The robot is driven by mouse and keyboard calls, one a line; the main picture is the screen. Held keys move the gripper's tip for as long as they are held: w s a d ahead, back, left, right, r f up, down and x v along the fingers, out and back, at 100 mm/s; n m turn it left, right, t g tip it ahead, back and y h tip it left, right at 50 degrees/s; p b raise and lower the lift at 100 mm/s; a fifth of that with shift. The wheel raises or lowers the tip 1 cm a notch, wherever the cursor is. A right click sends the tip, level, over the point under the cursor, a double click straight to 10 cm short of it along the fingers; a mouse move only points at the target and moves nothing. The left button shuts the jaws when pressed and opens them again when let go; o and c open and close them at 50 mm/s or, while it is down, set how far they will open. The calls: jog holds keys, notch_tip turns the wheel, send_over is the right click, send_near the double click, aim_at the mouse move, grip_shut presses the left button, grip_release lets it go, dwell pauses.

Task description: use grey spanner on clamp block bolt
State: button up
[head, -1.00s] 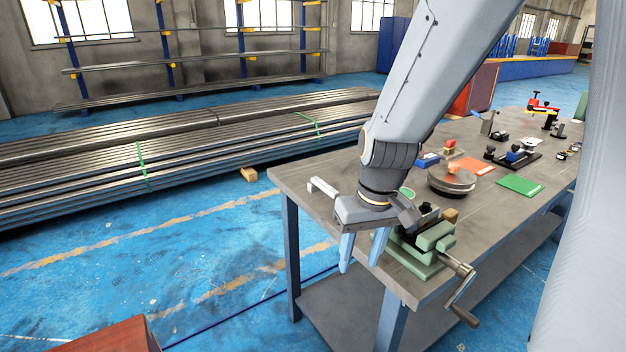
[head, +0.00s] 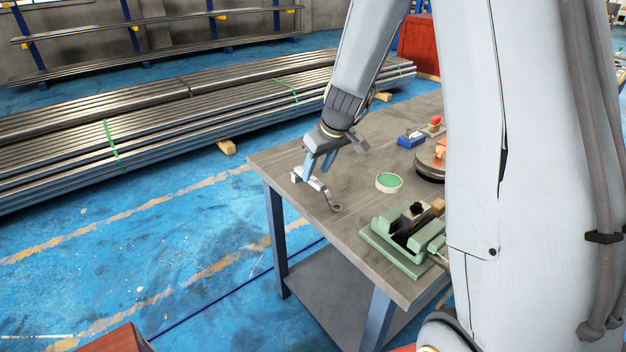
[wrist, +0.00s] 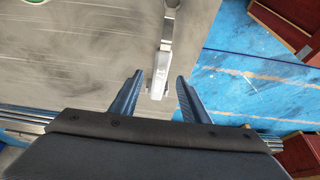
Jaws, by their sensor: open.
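The grey spanner (head: 322,189) lies near the left edge of the workbench, its ring end (head: 336,208) toward the front. In the wrist view its pale handle end (wrist: 157,84) reaches between the fingers. My gripper (head: 316,174) is open at the spanner's handle, one finger on each side in the wrist view (wrist: 160,76). I cannot tell whether the fingers touch it. A green vise (head: 382,238) stands at the bench's front, with a dark block (head: 406,228) in its jaws and a black bolt-like knob (head: 416,208) on top. My arm hides part of the vise's right side.
The bench top (head: 350,155) is bare around the spanner. A blue item (head: 411,140) and a round turntable (head: 428,165) are farther back. The bench edge drops to blue floor at left; steel tubes (head: 150,130) lie beyond.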

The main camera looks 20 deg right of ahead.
aim_at(313, 178)
jog(key=shift+x, duration=1.5)
jog(key=shift+s, duration=0.1)
grip_shut()
jog(key=shift+r, duration=0.1)
notch_tip(313, 178, up, 10)
jog(key=shift+b, duration=0.35)
jog(key=c, duration=0.7)
grip_release()
grip_shut()
